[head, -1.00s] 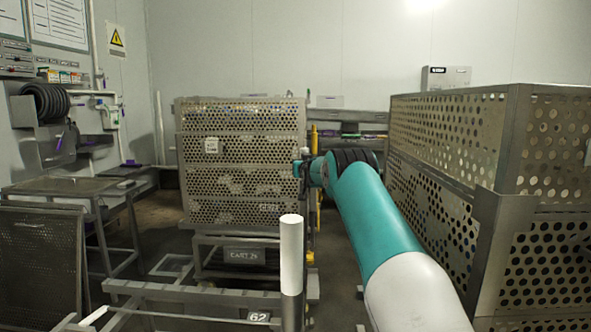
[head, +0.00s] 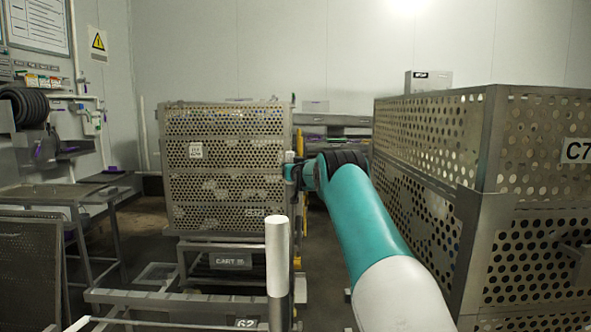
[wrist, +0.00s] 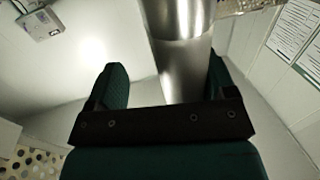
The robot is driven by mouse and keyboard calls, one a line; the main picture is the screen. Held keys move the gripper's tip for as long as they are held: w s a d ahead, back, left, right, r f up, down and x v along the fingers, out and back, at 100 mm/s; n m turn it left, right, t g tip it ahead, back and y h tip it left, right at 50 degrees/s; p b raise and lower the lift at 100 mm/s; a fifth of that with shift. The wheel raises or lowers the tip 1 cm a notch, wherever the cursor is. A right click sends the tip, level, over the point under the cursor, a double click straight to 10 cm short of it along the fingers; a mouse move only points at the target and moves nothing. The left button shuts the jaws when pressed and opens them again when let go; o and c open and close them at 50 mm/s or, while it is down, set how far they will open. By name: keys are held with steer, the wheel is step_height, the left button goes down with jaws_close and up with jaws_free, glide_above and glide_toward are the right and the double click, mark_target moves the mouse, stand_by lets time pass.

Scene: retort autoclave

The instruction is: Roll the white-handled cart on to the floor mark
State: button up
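A cart with a perforated metal basket (head: 225,155) and a plate reading "CART" (head: 231,261) stands at centre-left. My gripper (head: 291,172) is at the basket's right edge, by a small pale post tip (head: 289,156). In the wrist view, my gripper's fingers (wrist: 165,85) are apart, with a shiny upright post (wrist: 183,60) between or just beyond them; a gap shows on the left, and contact is unclear. A thick white post (head: 277,265) rises in the foreground by a low frame with a plate reading "62" (head: 246,323). I cannot make out a floor mark.
A large perforated basket (head: 440,215) labelled "C7" (head: 577,151) fills the right side, close to my arm. Metal tables (head: 60,192) and a coiled black hose (head: 25,107) are at the left. A grey box (head: 428,82) is at the back wall.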

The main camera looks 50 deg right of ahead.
steer(key=s+d+b+v, duration=0.1)
steer(key=b+v, duration=0.2)
steer(key=v, duration=1.4)
steer(key=shift+s+h, duration=0.25)
steer(key=shift+h, duration=0.05)
stand_by(0.4)
